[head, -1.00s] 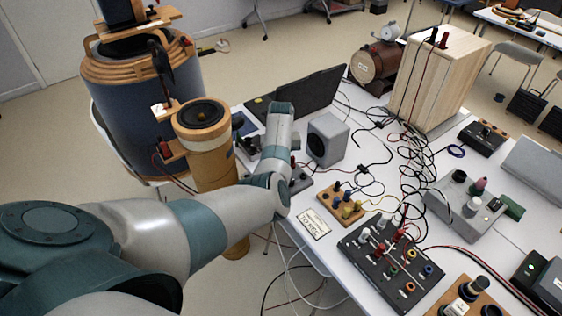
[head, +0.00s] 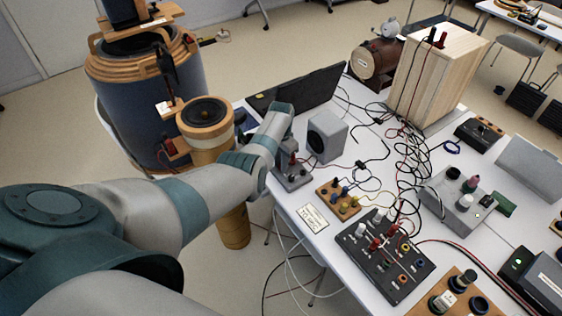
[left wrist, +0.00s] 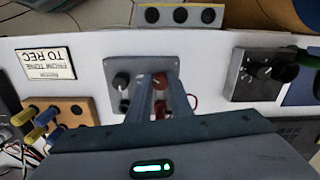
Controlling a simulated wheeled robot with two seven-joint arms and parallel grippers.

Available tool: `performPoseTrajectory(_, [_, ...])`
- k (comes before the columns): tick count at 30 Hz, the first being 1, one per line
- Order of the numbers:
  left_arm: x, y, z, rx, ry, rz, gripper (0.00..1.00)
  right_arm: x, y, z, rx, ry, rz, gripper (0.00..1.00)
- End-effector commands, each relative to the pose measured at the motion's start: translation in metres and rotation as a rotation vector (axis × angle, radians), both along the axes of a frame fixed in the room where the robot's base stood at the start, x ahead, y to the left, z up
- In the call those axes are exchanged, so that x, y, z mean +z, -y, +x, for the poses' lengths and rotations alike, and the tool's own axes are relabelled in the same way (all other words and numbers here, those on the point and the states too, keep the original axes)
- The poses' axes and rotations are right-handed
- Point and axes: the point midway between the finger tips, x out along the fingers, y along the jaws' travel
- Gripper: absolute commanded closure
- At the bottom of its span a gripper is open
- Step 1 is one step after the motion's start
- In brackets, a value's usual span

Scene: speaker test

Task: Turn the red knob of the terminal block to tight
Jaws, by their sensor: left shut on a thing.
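The terminal block (left wrist: 141,90) is a grey plate with a dark knob (left wrist: 121,82) and a red knob (left wrist: 160,80) side by side. In the head view the block (head: 293,178) stands near the table's left edge, partly behind my left arm. My left gripper (left wrist: 160,86) reaches over the block, its two fingers on either side of the red knob and shut on it. The lower part of the block is hidden by the fingers and hand. I cannot read the knob's setting. My right gripper is not in view.
A grey speaker box (head: 327,137) and a laptop (head: 298,92) stand close behind the block. A wooden terminal board (head: 338,200), a label card (head: 312,218) and a black panel (head: 385,255) lie nearer. Tangled cables cover the table's middle.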

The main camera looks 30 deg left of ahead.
Motion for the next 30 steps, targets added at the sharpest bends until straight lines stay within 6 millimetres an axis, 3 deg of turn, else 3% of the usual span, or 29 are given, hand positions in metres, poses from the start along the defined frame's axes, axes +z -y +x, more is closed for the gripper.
performPoseTrajectory(30, [0.0012,-0.0027,0.0034,-0.963,0.003,0.002,1.0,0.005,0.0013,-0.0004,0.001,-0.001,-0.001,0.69])
